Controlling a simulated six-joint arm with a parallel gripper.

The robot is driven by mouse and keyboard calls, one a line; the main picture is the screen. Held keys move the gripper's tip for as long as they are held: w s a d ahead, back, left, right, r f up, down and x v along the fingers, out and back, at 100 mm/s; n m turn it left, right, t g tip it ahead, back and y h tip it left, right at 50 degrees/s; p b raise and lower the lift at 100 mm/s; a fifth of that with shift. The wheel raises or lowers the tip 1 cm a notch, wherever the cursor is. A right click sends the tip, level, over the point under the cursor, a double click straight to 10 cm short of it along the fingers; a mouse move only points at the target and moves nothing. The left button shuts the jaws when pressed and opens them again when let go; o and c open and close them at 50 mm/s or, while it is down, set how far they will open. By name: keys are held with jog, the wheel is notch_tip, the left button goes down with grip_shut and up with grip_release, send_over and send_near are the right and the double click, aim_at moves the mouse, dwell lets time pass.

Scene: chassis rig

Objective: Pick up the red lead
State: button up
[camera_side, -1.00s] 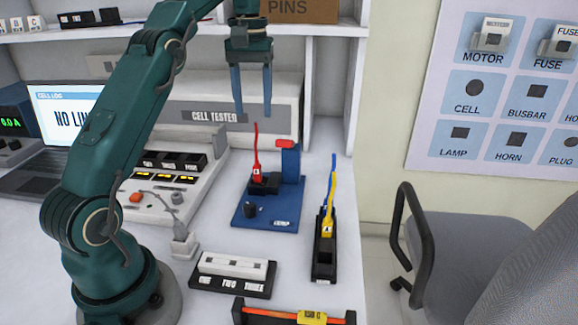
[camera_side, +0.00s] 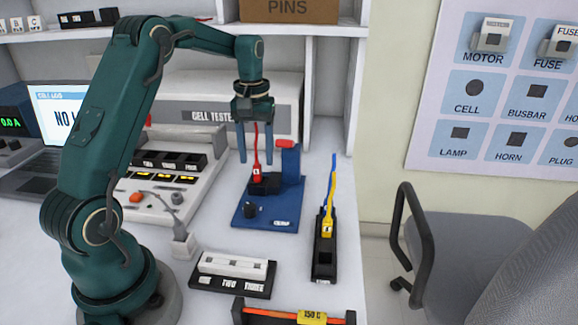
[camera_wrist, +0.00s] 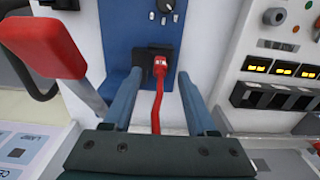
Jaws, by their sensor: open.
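The red lead (camera_side: 257,172) stands upright with its plug in a black socket block on the blue fixture (camera_side: 250,216); its cable rises from the plug. My gripper (camera_side: 256,160) is open above the fixture, its two blue fingers pointing down on either side of the cable. In the wrist view the red lead (camera_wrist: 158,82) runs between the open fingers of my gripper (camera_wrist: 157,80), apart from both; its plug lies just beyond the fingertips.
A black holder (camera_side: 325,258) with yellow and blue leads stands further right. The cell tester (camera_side: 205,117) is behind.

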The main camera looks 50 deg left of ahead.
aim_at(257, 165)
jog(key=shift+f, duration=2.05)
grip_shut()
jog(key=shift+r, duration=0.1)
